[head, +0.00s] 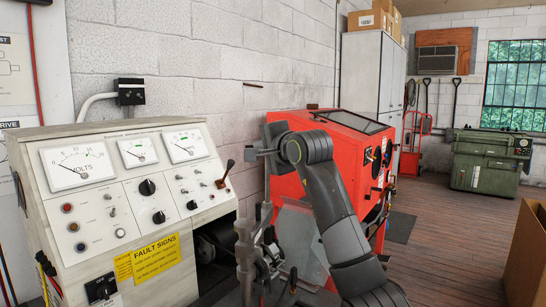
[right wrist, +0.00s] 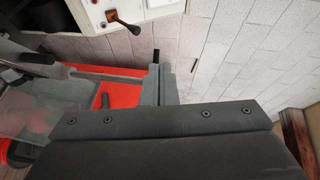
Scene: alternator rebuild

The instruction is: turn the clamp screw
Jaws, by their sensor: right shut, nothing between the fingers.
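My right gripper (head: 252,152) is shut and empty, reaching left from the end of my dark right arm. In the right wrist view its closed fingers (right wrist: 158,84) show in front of the red cabinet. An upright grey metal clamp assembly (head: 246,255) stands below the gripper, beside the test bench. What looks like its upright screw or post (head: 266,190) rises to just under the gripper. A grey bar (right wrist: 105,75), probably the same post, runs towards the fingers in the right wrist view. I cannot tell whether they touch. My left gripper is not in view.
A red cabinet (head: 350,122) is close behind my right arm. The wooden floor (head: 440,225) is open at right, before a green machine (head: 488,160).

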